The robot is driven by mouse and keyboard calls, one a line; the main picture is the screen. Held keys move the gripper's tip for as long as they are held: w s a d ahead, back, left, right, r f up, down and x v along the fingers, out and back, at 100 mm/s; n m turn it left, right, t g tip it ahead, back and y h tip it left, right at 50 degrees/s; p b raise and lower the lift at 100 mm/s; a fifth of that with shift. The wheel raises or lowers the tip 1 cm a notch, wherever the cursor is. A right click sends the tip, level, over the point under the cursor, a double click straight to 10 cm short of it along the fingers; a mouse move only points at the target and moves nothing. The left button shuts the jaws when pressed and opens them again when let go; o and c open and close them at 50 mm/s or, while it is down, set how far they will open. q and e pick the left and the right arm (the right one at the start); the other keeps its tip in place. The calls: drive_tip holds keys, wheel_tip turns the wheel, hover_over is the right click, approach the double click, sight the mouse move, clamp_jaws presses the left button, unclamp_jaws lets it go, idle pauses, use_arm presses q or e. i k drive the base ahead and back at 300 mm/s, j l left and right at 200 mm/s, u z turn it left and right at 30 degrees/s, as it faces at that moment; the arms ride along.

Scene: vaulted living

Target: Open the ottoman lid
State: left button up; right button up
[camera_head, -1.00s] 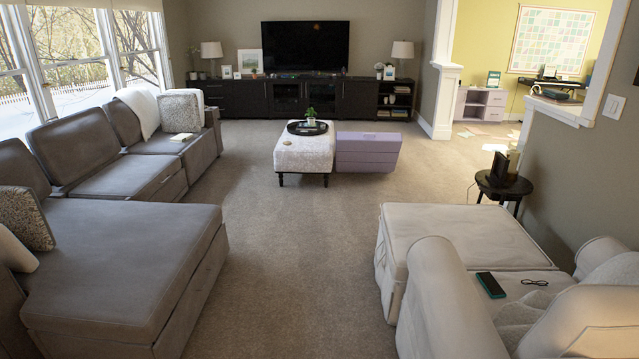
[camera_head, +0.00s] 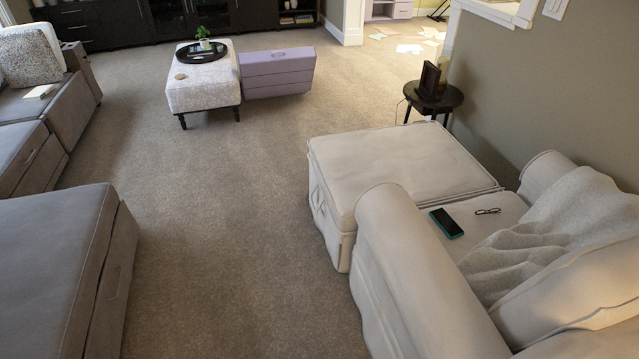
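A cream ottoman (camera_head: 395,165) stands in front of the cream armchair, right of the middle of the head view. Its flat top looks closed, with a seam along the upper edge and a handle-like detail on its left side. A white patterned bench-like ottoman (camera_head: 200,88) on dark legs stands farther back and carries a dark round tray. A lavender box-shaped piece (camera_head: 278,74) stands against its right side and looks closed. I cannot tell which of these the task's lid belongs to. Neither of my grippers is in view.
The cream armchair (camera_head: 410,275) fills the lower right, with a phone (camera_head: 446,223) and glasses (camera_head: 488,211) on its seat. A grey sofa (camera_head: 55,250) is at left. A small black side table (camera_head: 433,103) stands by the wall. Carpet between sofa and ottoman is clear.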

sight(426, 161)
drive_tip(key=i+j+z, duration=0.1)
drive_tip(key=z, duration=0.8)
drive_tip(key=i+j+z, duration=0.15)
drive_tip(key=j+z, duration=0.25)
drive_tip(key=j, duration=0.45)
drive_tip(key=j+z, duration=0.4)
drive_tip(key=j, duration=0.45)
drive_tip(key=i, duration=0.05)
